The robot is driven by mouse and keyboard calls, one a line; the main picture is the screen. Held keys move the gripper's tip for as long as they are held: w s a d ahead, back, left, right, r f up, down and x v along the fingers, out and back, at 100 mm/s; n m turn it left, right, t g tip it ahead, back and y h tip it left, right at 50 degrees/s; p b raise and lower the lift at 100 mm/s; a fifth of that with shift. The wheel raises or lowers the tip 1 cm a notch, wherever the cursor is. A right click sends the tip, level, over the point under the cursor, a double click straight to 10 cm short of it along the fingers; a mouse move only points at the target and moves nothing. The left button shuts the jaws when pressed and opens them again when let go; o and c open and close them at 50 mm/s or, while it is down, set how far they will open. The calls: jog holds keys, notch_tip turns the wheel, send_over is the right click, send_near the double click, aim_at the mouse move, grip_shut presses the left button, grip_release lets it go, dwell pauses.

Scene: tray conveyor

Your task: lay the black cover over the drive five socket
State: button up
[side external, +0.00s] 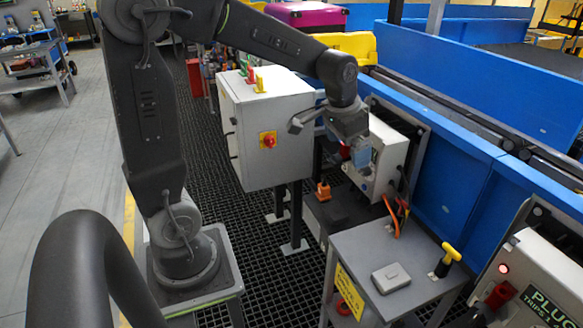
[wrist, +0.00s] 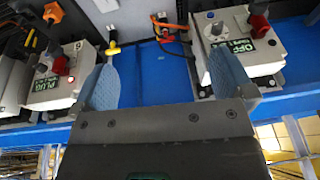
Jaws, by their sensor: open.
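My gripper (side external: 360,158) is open, its blue fingertips in front of the pale drive box in the middle of the side view. In the wrist view the two blue fingers (wrist: 160,80) stand wide apart with nothing between them. That drive box (side external: 386,155) hangs on the blue conveyor side, partly hidden by my gripper. A second drive box (side external: 538,288), with a red plug and a label reading PLUG, is at the lower right. No socket can be read as number five. A dark flat piece (side external: 347,214) left of the cart may be the black cover; I cannot tell.
A grey cart top (side external: 372,244) holds a grey box (side external: 391,278) and a yellow-handled tool (side external: 447,259). A white cabinet (side external: 258,130) with a red knob stands to the left. The blue conveyor wall (side external: 460,165) runs along the right.

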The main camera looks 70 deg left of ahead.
jog(key=s+d+r+t, duration=0.1)
jog(key=s+d, duration=0.3)
jog(key=s, duration=0.4)
jog(key=s+d+r+t, duration=0.1)
jog(key=s+d, duration=0.3)
jog(key=s, duration=0.4)
jog(key=shift+s+d+r+t+h, duration=0.25)
jog(key=shift+r+t+h, duration=0.05)
jog(key=shift+r, duration=0.45)
